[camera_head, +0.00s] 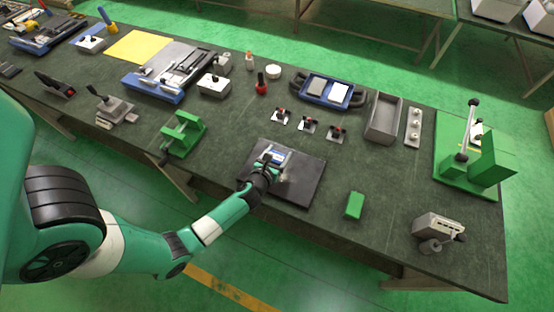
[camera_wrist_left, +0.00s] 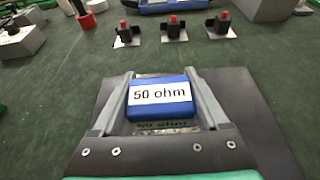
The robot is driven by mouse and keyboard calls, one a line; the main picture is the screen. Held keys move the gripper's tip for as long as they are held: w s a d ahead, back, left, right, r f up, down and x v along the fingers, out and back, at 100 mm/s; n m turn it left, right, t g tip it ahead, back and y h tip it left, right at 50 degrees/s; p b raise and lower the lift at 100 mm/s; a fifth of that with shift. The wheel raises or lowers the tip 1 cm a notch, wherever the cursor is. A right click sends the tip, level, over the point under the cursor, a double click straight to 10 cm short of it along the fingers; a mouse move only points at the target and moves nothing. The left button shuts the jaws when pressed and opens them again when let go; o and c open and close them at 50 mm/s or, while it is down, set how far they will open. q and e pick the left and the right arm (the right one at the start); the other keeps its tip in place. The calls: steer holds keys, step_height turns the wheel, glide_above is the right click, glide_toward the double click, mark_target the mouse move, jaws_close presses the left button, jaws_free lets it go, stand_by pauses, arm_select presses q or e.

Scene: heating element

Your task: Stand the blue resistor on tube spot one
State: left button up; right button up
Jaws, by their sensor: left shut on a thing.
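The blue resistor (camera_wrist_left: 160,94) has a white label reading "50 ohm" and sits between the two grey fingers of my left gripper (camera_wrist_left: 165,88) in the left wrist view. The same label shows again, dimmer, just below it. In the head view the resistor (camera_head: 278,155) is small and partly covered by my left gripper (camera_head: 272,160), which is shut on it over the black mat (camera_head: 308,182). Whether the resistor touches the mat is unclear. I cannot identify tube spot one by any marking. My right gripper is not in view.
Beyond the mat stand three small red-topped parts on white plates (camera_head: 307,125). A green block (camera_head: 354,206) lies right of the mat, a green vise (camera_head: 183,134) left. A grey open bin (camera_head: 384,118) and a green lever press (camera_head: 480,160) stand at right. Bench between is clear.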

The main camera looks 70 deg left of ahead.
mark_target(277, 158)
arm_select(q)
steer(key=shift+a+f, duration=0.15)
steer(key=shift+f, duration=0.15)
steer(key=f+b, duration=0.1)
steer(key=f, duration=0.1)
steer(key=f+b, duration=0.1)
steer(key=b, duration=0.1)
steer(key=shift+s+a+f, duration=0.15)
steer(key=shift+a+f, duration=0.05)
steer(key=shift+f, duration=0.15)
steer(key=shift+r, duration=0.2)
steer(key=shift+f, duration=0.25)
steer(key=o, duration=1.3)
steer(key=shift+r, duration=0.1)
steer(key=shift+o, duration=0.2)
steer(key=shift+r, duration=0.25)
steer(key=p+v, duration=0.2)
steer(key=v, duration=1)
steer(key=shift+p, duration=0.3)
